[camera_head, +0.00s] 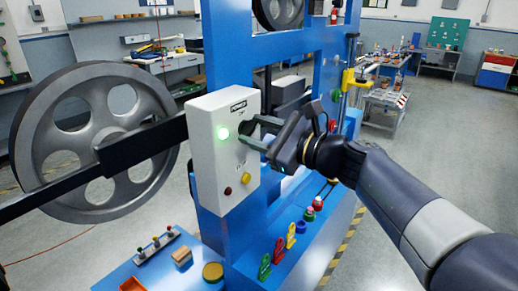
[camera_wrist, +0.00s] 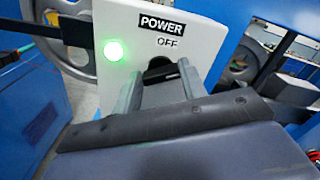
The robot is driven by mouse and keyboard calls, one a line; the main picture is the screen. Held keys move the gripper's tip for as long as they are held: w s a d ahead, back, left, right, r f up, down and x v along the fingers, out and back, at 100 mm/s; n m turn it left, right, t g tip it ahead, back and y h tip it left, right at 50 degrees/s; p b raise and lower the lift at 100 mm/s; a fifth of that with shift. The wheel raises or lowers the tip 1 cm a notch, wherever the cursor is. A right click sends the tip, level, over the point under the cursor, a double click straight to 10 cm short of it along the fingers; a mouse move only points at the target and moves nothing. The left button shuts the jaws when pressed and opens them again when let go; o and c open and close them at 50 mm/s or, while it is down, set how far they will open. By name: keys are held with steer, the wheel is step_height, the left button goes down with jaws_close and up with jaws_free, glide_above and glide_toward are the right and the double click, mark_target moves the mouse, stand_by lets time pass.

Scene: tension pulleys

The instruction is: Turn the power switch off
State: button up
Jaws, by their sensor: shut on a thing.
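The white power box (camera_head: 212,160) is mounted on the blue frame in the head view, with a lit green lamp (camera_head: 223,133) on its front. In the wrist view the box (camera_wrist: 210,32) carries a POWER label (camera_wrist: 161,23) with OFF printed below it, and the green lamp (camera_wrist: 114,51) glows. My gripper (camera_head: 252,133) is at the box front, right of the lamp. In the wrist view the dark power switch (camera_wrist: 160,70) shows between my two fingers, which are shut on it. The fingers hide part of the switch, so its exact angle is unclear.
A large grey pulley wheel (camera_head: 40,135) and a dark bar (camera_head: 150,143) stand left of the box. A red button (camera_head: 228,190) and a yellow one (camera_head: 246,178) sit lower on the box. Colored clips and knobs line the blue base (camera_head: 250,262) below my arm.

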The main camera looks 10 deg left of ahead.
steer(key=n+b, duration=0.4)
steer(key=b, duration=0.1)
steer(key=f+n+b, duration=0.1)
steer(key=n+b, duration=0.1)
steer(key=b, duration=0.1)
steer(key=shift+s+n, duration=0.1)
steer(key=shift+n, duration=0.2)
steer(key=n+b, duration=0.3)
steer(key=shift+r+b, duration=0.1)
steer(key=shift+b, duration=0.25)
steer(key=shift+r+n+b, duration=0.1)
steer(key=shift+n+b, duration=0.9)
steer(key=shift+n, duration=0.2)
steer(key=o, duration=1)
steer(key=shift+r, duration=0.1)
steer(key=v, duration=1)
steer(key=shift+s+d+b, duration=0.15)
steer(key=shift+d+b, duration=0.2)
